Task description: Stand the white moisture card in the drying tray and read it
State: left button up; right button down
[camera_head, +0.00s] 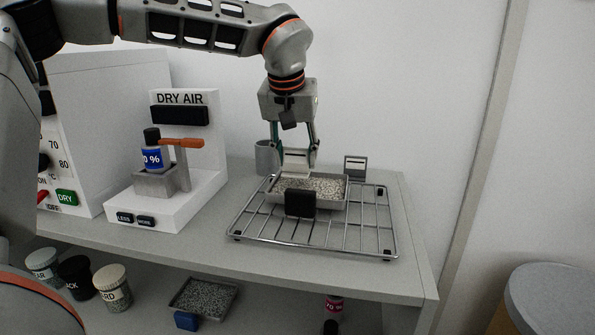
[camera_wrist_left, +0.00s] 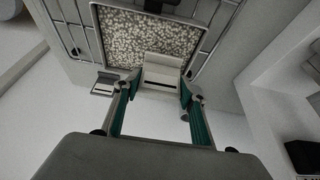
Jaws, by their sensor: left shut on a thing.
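My left gripper (camera_head: 296,160) points down at the back of the drying tray (camera_head: 335,204) and is shut on the white moisture card (camera_head: 295,158). The card is upright between the fingertips, with its lower edge at the pale pellets in the tray. I cannot tell whether it touches them. In the left wrist view the card (camera_wrist_left: 162,72) sits between the fingers (camera_wrist_left: 160,88), against the pellet-filled tray (camera_wrist_left: 150,35). The tray has a dark front handle and rests on a wire rack. My right gripper is not in view.
The wire rack (camera_head: 262,228) stands on the grey bench. A small grey holder with a pale face (camera_head: 355,164) stands behind its right side, and a grey cup (camera_head: 266,157) behind its left. The white DRY AIR unit (camera_head: 184,98) is left. Jars and another tray (camera_head: 203,297) are below.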

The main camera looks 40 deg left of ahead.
aim_at(295, 167)
pick_arm(q)
notch_tip(295, 167, down, 3)
jog(key=shift+f, duration=0.2)
jog(key=shift+w+f+b, duration=0.1)
jog(key=shift+f+b, duration=0.1)
jog(key=shift+b, duration=0.1)
jog(key=shift+r, duration=0.2)
jog(key=shift+f, duration=0.2)
jog(key=o, duration=0.9)
jog(key=shift+o, duration=0.2)
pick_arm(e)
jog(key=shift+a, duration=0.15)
